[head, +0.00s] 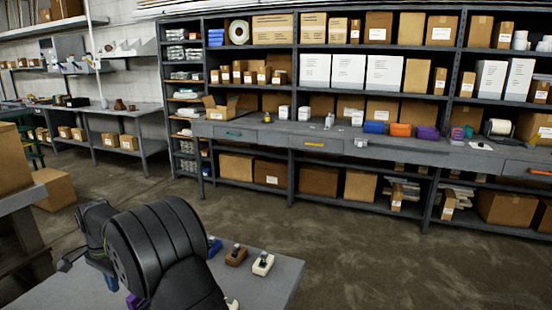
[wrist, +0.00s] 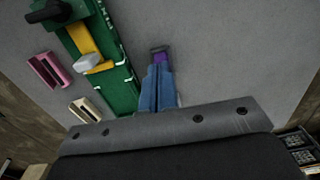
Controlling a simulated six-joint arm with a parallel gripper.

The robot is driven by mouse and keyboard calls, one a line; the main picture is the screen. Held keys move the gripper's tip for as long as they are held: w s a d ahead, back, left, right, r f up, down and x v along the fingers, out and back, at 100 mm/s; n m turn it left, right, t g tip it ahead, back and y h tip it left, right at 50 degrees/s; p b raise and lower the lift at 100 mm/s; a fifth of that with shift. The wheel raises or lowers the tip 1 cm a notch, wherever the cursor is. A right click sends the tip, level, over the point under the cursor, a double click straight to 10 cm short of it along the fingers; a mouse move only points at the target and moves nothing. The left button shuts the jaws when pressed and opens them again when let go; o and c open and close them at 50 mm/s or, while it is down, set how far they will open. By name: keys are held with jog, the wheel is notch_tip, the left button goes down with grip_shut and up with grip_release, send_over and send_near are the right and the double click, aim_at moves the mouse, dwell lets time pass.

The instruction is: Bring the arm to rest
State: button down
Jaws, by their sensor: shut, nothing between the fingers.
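My gripper (wrist: 160,60) shows in the wrist view as two blue fingers lying side by side, shut with nothing between them. They reach over the grey tabletop (wrist: 215,50). A purple patch shows at their tips; I cannot tell whether it belongs to the fingers or to something beyond. In the head view my black arm stands at the lower left over the grey table (head: 265,285) and hides much of it. The gripper's fingers are mostly hidden there.
In the wrist view a green board (wrist: 105,65) with a yellow part lies left of the fingers, beside pink (wrist: 48,70) and cream (wrist: 85,109) items. In the head view a brown dispenser (head: 236,256) and a cream one (head: 263,263) stand right of my arm. Open floor lies beyond.

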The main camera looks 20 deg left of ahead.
jog(key=s+d+r+y, duration=0.1)
jog(key=s+d+r, duration=0.1)
jog(key=r, duration=0.4)
jog(key=s+d+r+g+y, duration=0.1)
jog(key=s+d+r, duration=0.1)
jog(key=d+r, duration=0.3)
jog(key=shift+d+r+g, duration=0.25)
jog(key=shift+r+g, duration=0.05)
jog(key=shift+r, duration=0.5)
jog(key=shift+y, duration=0.3)
jog(key=w+a+f+h, duration=0.1)
jog(key=w+a+f, duration=0.1)
jog(key=a+f, duration=0.2)
jog(key=w+a+f+t+h, duration=0.1)
jog(key=a+f, duration=0.3)
jog(key=f, duration=0.6)
jog(key=shift+w+f+t+h, duration=0.15)
jog(key=shift+w+t+h, duration=0.2)
jog(key=shift+w, duration=0.3)
jog(key=shift+a, duration=0.1)
